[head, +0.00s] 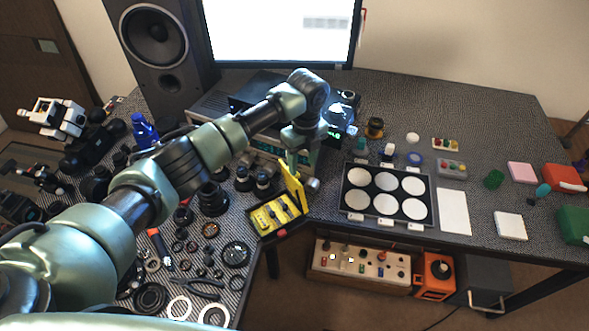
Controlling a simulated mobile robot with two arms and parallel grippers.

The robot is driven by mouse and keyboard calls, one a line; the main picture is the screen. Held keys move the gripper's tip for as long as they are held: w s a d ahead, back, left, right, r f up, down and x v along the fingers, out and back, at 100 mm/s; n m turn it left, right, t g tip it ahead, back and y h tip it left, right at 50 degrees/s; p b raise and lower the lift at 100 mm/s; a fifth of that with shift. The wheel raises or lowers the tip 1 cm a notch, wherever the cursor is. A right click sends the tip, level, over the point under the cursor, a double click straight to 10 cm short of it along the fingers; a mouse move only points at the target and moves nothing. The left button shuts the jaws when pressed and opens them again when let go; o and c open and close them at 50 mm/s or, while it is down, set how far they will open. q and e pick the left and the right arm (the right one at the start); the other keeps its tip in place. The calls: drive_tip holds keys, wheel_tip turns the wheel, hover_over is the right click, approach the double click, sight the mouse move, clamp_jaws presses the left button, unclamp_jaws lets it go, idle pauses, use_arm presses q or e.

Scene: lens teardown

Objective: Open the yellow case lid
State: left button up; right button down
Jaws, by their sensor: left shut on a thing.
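The yellow case (262,218) sits near the table's inner corner edge, with several small dark items lying inside. Its yellow lid (294,187) stands raised, roughly upright, along the right side of the case. My left gripper (293,168) reaches down from above onto the lid's upper edge and is shut on it. The fingertips are small and partly hidden by the wrist and lid. My right gripper is not in the head view.
Lens parts and a dark ring (236,254) crowd the table left of the case. A tray of white discs (346,203) lies to the right. A grey device (222,105) and monitor (283,30) stand behind. A white sheet (454,211) lies farther right.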

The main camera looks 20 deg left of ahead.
use_arm(q)
drive_tip(key=w+d+r, duration=0.1)
drive_tip(key=w+d+r+b, duration=0.1)
drive_tip(key=w, duration=0.1)
drive_tip(key=shift+w+d, duration=0.15)
idle(0.5)
idle(0.5)
drive_tip(key=shift+r, duration=0.1)
